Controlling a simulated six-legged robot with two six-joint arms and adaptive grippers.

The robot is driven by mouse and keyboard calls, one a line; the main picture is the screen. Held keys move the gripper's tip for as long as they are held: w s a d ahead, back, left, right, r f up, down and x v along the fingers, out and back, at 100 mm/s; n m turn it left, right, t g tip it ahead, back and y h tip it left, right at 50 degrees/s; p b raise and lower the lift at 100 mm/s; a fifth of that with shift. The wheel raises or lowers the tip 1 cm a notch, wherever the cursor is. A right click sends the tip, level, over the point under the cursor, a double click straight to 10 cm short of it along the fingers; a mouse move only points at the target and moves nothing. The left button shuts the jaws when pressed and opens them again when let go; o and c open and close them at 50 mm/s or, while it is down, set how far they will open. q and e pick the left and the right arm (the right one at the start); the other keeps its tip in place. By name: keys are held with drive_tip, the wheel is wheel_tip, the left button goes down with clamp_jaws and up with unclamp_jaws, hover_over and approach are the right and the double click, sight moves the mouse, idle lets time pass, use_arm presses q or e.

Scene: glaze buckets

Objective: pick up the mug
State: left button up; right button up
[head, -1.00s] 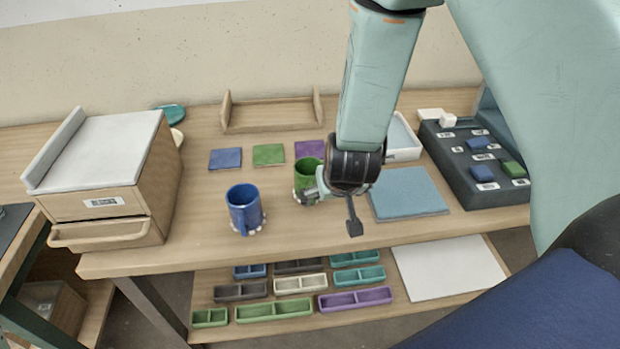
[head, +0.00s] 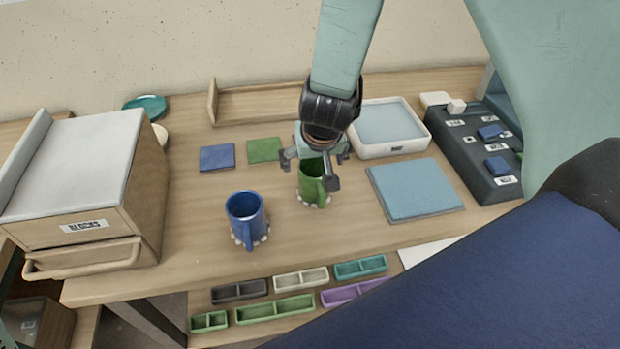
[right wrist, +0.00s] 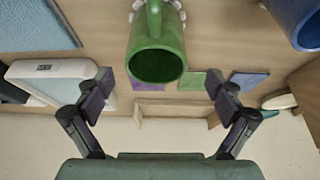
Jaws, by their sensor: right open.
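Two mugs stand upright on the wooden table. The green mug (head: 312,186) is right of the blue mug (head: 246,218); each has a handle and a ring of pale bumps around its base. My right gripper (head: 312,165) is open and empty over the green mug and hides part of its rim. In the right wrist view my open gripper fingers (right wrist: 160,86) are spread to either side of the green mug's mouth (right wrist: 157,66), with no visible contact. The blue mug also shows at that view's upper right corner (right wrist: 307,22). My left gripper is out of view.
A drawer box (head: 85,185) stands at the left. A white tray (head: 400,145), a light blue pad (head: 415,190) and a dark block board (head: 475,150) lie at the right. Coloured tiles (head: 217,158) lie behind the mugs. Compartment trays (head: 275,309) sit on the lower shelf.

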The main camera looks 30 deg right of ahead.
drive_tip(key=shift+s+d+f, duration=0.3)
drive_tip(key=shift+f, duration=0.3)
drive_tip(key=shift+d+f+b, duration=0.1)
drive_tip(key=shift+f+b, duration=0.25)
drive_tip(key=shift+f, duration=0.35)
drive_tip(key=x, duration=0.1)
drive_tip(key=b+x, duration=0.1)
drive_tip(key=x, duration=0.3)
drive_tip(key=shift+w+a+r, duration=0.1)
drive_tip(key=shift+w+a, duration=0.05)
drive_tip(key=shift+a, duration=0.1)
drive_tip(key=shift+d+f+b, duration=0.15)
drive_tip(key=shift+f+b, duration=0.1)
drive_tip(key=shift+b, duration=0.05)
drive_tip(key=shift+r, duration=0.15)
drive_tip(key=shift+c, duration=0.7)
drive_tip(key=shift+w, duration=0.15)
drive_tip(key=c, duration=1.5)
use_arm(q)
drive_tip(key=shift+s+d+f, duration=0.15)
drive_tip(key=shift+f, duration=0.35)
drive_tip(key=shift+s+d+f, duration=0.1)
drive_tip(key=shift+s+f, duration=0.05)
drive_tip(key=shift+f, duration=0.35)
